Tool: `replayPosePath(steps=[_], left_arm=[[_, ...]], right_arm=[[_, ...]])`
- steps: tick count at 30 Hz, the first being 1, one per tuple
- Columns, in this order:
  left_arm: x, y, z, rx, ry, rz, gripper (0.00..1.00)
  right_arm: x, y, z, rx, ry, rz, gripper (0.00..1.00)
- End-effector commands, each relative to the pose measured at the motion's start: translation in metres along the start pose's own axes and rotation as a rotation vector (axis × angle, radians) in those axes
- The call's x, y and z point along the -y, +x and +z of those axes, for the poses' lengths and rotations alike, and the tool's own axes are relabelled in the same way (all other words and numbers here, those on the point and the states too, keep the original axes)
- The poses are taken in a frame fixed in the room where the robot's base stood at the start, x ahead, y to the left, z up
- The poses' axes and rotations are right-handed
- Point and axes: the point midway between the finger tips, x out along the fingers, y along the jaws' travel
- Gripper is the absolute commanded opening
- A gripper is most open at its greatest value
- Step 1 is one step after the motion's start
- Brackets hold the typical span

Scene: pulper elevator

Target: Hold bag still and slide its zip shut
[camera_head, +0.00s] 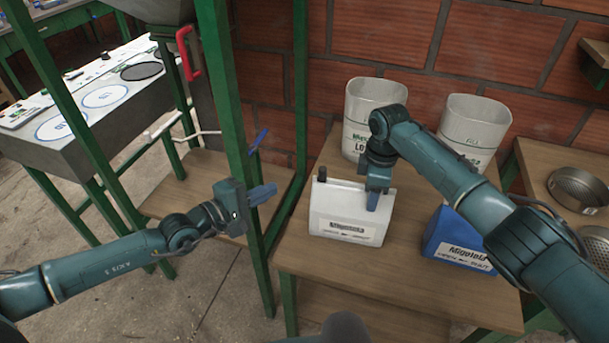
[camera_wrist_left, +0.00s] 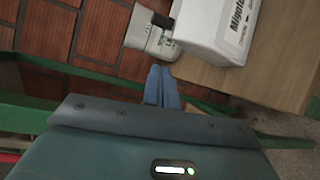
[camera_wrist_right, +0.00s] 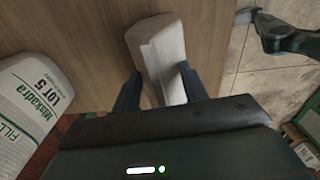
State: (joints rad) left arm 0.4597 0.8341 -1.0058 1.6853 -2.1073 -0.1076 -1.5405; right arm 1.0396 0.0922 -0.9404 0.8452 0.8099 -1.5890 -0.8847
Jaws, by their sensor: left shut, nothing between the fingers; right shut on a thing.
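A white bag (camera_head: 345,212) with a printed label stands upright on the wooden table. A small black slider (camera_head: 322,174) sits at the left end of its top edge. In the left wrist view the bag (camera_wrist_left: 218,30) and slider (camera_wrist_left: 162,20) show beyond the fingers. My right gripper (camera_head: 373,200) is shut on the bag's top right part; the right wrist view shows the pale bag top (camera_wrist_right: 160,50) between its fingers. My left gripper (camera_head: 268,193) is shut and empty, to the left of the bag and apart from it, by the green post. The zip line itself is too small to make out.
A blue bag (camera_head: 452,236) with a similar label stands to the right, partly behind my right arm. Two pale containers (camera_head: 368,118) (camera_head: 474,125) stand at the back by the brick wall. A green post (camera_head: 231,110) rises close to my left gripper.

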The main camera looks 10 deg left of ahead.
Motion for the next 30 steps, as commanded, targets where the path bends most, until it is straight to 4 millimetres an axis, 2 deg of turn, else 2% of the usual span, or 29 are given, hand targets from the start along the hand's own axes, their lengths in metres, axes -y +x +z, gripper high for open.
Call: replayPosePath(steps=[3, 6, 11, 14, 26, 30], left_arm=[[0.003, -0.022, 0.0, -0.008, 0.107, 0.077, 0.0], [0.002, -0.033, 0.001, -0.016, 0.165, 0.123, 0.0], [0.0, -0.034, 0.002, -0.023, 0.203, 0.154, 0.0], [-0.003, -0.022, 0.002, -0.024, 0.204, 0.158, 0.0], [-0.016, 0.06, 0.001, -0.022, 0.203, 0.155, 0.0], [-0.013, 0.076, 0.017, -0.021, 0.197, 0.153, 0.0]], right_arm=[[0.0, 0.0, 0.0, 0.0, 0.0, 0.0, 0.04], [0.0, 0.0, 0.0, 0.0, -0.001, 0.0, 0.04], [0.0, 0.0, 0.0, 0.0, -0.001, 0.0, 0.04], [0.0, 0.0, 0.0, 0.0, -0.001, 0.0, 0.04], [0.0, 0.0, 0.0, -0.001, -0.001, 0.0, 0.04], [0.0, 0.0, 0.0, -0.001, -0.001, 0.0, 0.04]])
